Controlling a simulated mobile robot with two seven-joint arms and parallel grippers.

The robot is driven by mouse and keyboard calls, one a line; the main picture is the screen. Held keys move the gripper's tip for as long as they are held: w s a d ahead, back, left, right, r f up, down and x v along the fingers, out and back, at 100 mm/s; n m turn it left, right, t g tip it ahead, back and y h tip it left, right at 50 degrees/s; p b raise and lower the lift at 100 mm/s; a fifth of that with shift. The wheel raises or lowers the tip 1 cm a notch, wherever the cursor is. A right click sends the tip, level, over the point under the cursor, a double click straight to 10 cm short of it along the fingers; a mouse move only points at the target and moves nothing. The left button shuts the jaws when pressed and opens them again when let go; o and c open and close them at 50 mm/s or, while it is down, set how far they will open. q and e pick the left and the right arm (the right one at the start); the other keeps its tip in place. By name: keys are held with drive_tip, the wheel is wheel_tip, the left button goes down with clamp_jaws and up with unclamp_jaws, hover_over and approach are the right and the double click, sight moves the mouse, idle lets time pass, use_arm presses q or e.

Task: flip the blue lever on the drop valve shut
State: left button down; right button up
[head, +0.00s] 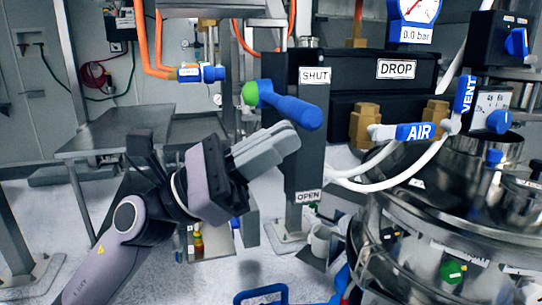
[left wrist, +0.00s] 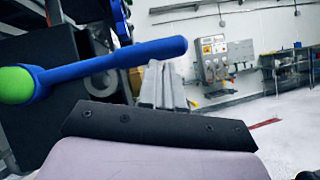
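The drop valve's lever has a green ball end (head: 250,93) and a thick blue handle (head: 292,108). The handle sticks out to the right and slightly down in the head view, near the SHUT label (head: 314,75). The OPEN label (head: 308,197) is low on the same dark post. The handle also crosses the left wrist view (left wrist: 115,60). My left gripper (head: 288,140) appears just below the handle, its grey fingers together with nothing seen between them. Contact with the handle cannot be told. My right gripper is out of view.
The black DROP box (head: 370,85) is right of the lever. The AIR handle (head: 414,132), white hoses and a steel vessel (head: 440,235) stand at the right. A metal table (head: 115,130) is behind left.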

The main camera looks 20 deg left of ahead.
use_arm(q)
drive_tip(key=shift+s+d+r, duration=0.1)
drive_tip(key=shift+s+r, duration=0.15)
drive_tip(key=shift+r, duration=0.55)
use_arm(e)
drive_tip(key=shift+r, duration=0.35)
use_arm(q)
drive_tip(key=shift+r+p, duration=0.2)
drive_tip(key=shift+p, duration=0.1)
drive_tip(key=shift+f, duration=0.1)
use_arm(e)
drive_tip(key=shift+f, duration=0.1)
